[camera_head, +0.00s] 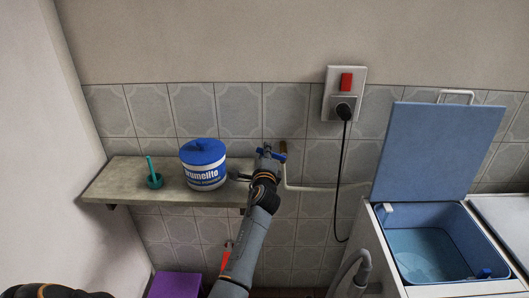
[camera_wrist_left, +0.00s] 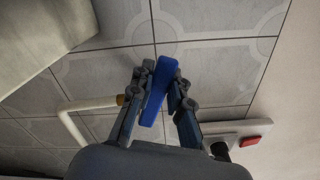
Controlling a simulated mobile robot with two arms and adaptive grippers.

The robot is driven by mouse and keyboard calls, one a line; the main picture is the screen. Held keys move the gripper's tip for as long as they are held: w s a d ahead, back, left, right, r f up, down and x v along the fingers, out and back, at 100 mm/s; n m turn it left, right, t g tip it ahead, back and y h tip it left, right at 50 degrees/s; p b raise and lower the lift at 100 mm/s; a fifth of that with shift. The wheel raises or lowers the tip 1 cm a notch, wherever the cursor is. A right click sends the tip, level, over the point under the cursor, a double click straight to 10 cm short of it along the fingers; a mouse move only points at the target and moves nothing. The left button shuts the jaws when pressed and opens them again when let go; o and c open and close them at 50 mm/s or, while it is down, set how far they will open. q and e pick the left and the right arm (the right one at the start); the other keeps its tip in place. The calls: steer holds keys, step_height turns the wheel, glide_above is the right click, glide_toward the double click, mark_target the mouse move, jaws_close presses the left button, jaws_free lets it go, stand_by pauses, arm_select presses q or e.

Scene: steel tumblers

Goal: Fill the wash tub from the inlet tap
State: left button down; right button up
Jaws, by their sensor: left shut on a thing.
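My left gripper (camera_head: 268,155) is at the wall beside the shelf's right end. It is shut on the blue tap handle (camera_head: 277,155) of the inlet tap. In the left wrist view the blue handle (camera_wrist_left: 157,88) sits between the two fingers (camera_wrist_left: 160,85). The tap's body is mostly hidden; a brass end and a cream pipe (camera_head: 287,178) show beside it. The wash tub (camera_head: 383,213) of the washing machine stands at the right with its blue lid (camera_head: 437,148) up. A blue-green surface (camera_head: 425,253) that looks like water shows inside. My right gripper is out of view.
A red-switched socket (camera_head: 345,92) has a black plug and hanging cord. A grey hose (camera_head: 350,268) and purple box (camera_head: 176,285) are low down.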

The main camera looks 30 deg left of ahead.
mark_target(277, 154)
arm_select(q)
steer(key=m+p, duration=0.1)
steer(key=r+m+p, duration=0.2)
steer(key=shift+w+d+r+m, duration=0.1)
steer(key=shift+w+d+m, duration=0.2)
steer(key=shift+d, duration=0.1)
steer(key=m+p, duration=0.1)
steer(key=d+r+m+p, duration=0.1)
steer(key=m+p, duration=0.1)
steer(key=shift+w+d+r+m, duration=0.15)
steer(key=shift+w+d+m, duration=0.05)
steer(key=shift+w+m, duration=0.15)
steer(key=shift+w+d+r+m+p, duration=0.2)
steer(key=shift+d+m+p, duration=0.1)
steer(key=shift+m+p, duration=0.3)
steer(key=shift+w+d+r+m+p, duration=0.15)
steer(key=shift+d+m+p, duration=0.1)
steer(key=shift+m+p, duration=0.3)
steer(key=shift+w+d+m+p, duration=0.3)
steer(key=shift+d+m+p, duration=0.25)
steer(key=shift+m, duration=0.55)
steer(key=shift+w+d+f+m+p, duration=0.15)
steer(key=shift+d+m+p, duration=0.1)
steer(key=shift+m, duration=0.2)
steer(key=shift+w+d+r+m+p, duration=0.1)
steer(key=shift+m+p, duration=0.1)
steer(key=shift+m, duration=0.25)
steer(key=shift+f, duration=0.1)
steer(key=c, duration=1.2)
jaws_free()
